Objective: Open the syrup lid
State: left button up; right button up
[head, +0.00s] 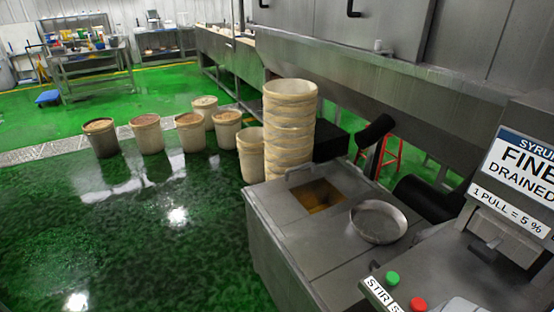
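A grey metal tank (275,225) stands at the centre right. Its top has a square opening (322,197) with amber-brown syrup inside. A small bar handle (300,172) stands at the back left of the opening. I cannot tell whether it sits on a lid that is folded or slid back. A round shallow metal pan (378,221) rests on the tank top, right of the opening. Neither of my grippers is in view.
A tall stack of beige tubs (290,130) stands close behind the tank. Several filled tubs (147,134) stand on the wet green floor. A panel with green (392,278) and red (417,304) buttons and a syrup sign (520,165) are at right. Left floor is clear.

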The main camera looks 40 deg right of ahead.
aim_at(289, 214)
jog(key=i, duration=2.9)
jog(key=z, duration=3.2)
